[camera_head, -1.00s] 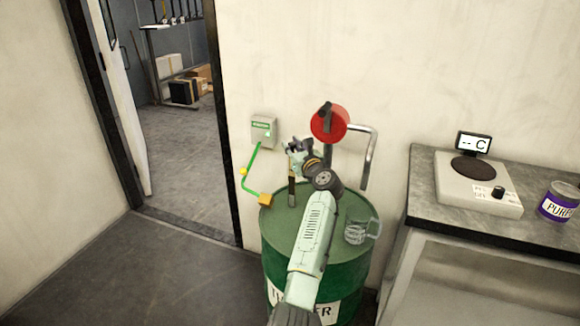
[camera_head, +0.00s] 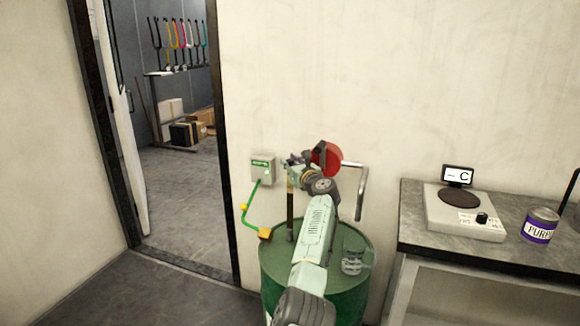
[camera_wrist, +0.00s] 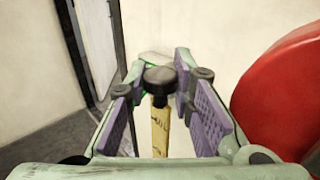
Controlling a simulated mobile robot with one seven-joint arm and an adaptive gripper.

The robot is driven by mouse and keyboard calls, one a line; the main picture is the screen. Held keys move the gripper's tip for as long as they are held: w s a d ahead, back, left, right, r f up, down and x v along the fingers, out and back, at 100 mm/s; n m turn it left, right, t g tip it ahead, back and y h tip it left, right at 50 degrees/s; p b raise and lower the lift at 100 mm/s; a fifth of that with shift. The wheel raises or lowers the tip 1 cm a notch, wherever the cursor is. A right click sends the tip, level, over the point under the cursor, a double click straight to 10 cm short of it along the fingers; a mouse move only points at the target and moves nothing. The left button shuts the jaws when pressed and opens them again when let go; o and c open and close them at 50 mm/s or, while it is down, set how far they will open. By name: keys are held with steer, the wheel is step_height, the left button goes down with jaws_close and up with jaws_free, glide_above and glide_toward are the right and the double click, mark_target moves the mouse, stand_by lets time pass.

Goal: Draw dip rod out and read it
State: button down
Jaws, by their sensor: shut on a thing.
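My gripper (camera_head: 294,169) is above the back left of a green drum (camera_head: 275,275), shut on the dip rod (camera_head: 290,212). The rod is upright and runs from my gripper down to the drum's lid. I cannot tell whether its lower end is still inside the drum. In the wrist view, the rod's black knob (camera_wrist: 160,79) sits between the purple finger pads, and its pale yellow shaft (camera_wrist: 160,132) shows dark marks too small to read. My arm hides part of the drum.
A red drum pump (camera_head: 327,157) with a bent metal pipe is close right of my gripper. A clear jug (camera_head: 353,255) stands on the lid. The bench (camera_head: 415,225) at right holds a scale (camera_head: 463,215) and a purple can (camera_head: 540,226).

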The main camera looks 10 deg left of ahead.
steer(key=c, duration=1.3)
jaws_free()
steer(key=v, duration=1.2)
steer(key=shift+c, duration=0.5)
